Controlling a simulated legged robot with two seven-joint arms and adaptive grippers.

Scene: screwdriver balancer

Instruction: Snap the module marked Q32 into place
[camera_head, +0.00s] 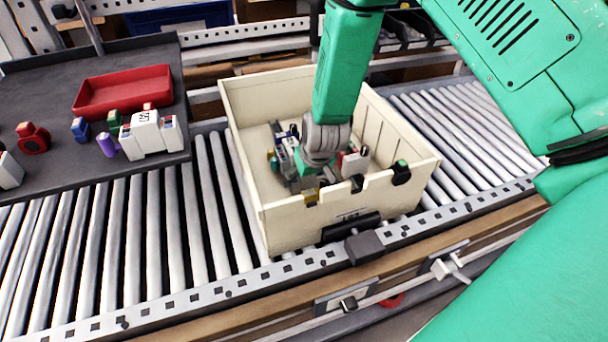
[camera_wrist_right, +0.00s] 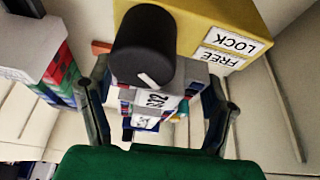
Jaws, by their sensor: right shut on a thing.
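My right gripper (camera_head: 308,168) reaches down into a cream crate (camera_head: 330,222) on the roller conveyor. In the right wrist view its two fingers (camera_wrist_right: 156,118) are shut on a grey module (camera_wrist_right: 185,78) with a white label. The label is tilted and partly covered; it seems to read Q32. A black round knob (camera_wrist_right: 144,45) stands in front of the module. A yellow block (camera_wrist_right: 180,22) with FREE and LOCK labels is beside the knob. The module's underside and any seat below it are hidden. My left gripper is out of view.
A second grey-and-white part (camera_wrist_right: 35,48) with red, green and blue pieces stands in the crate. A dark table (camera_head: 55,165) at the left holds a red tray (camera_head: 122,90), a white module block (camera_head: 146,132) and small coloured parts. The crate walls surround my gripper closely.

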